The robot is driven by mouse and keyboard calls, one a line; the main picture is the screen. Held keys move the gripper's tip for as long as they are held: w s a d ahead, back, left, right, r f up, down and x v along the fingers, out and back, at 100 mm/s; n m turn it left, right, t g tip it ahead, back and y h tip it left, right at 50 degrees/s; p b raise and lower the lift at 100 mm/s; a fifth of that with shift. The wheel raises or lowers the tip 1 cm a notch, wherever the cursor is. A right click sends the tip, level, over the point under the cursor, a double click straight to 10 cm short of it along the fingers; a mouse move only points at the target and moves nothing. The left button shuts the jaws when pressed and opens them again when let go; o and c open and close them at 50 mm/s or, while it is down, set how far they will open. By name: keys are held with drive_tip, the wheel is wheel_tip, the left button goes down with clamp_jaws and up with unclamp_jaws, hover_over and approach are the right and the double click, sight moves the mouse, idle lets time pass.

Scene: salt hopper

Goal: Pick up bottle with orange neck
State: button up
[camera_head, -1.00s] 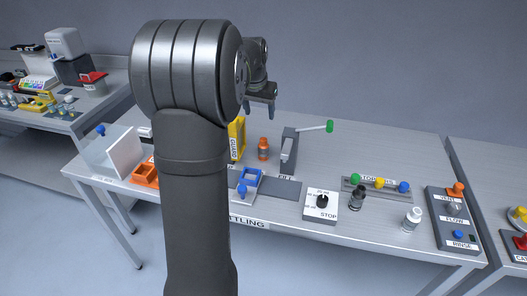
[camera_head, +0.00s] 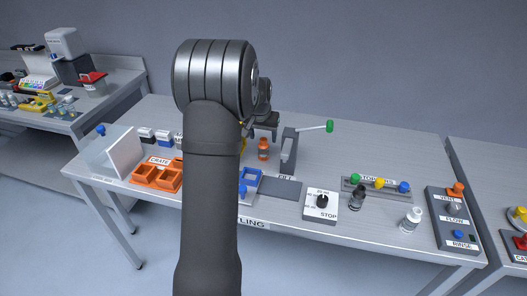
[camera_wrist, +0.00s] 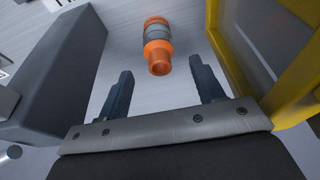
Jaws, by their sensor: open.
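The bottle with the orange neck (camera_head: 263,149) stands upright on the table, just left of the grey fill stand. In the wrist view the bottle (camera_wrist: 158,46) is orange with a grey band, and its open neck points toward the camera. My gripper (camera_wrist: 163,82) is open and empty. The bottle lies ahead of the fingertips, between the lines of the two fingers, and does not touch them. In the head view my gripper (camera_head: 264,131) is above and close to the bottle, partly hidden by my arm.
The grey stand (camera_head: 289,150) with a green-knobbed lever is right of the bottle. A yellow guard (camera_wrist: 270,50) is close to the right finger in the wrist view. An orange crate (camera_head: 157,177), a blue holder (camera_head: 251,178), a stop dial (camera_head: 321,205) and several stoppers stand on the table.

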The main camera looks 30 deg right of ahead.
sight(264, 143)
drive_tip(key=x, duration=0.5)
drive_tip(key=c, duration=1)
drive_tip(key=shift+c, duration=0.2)
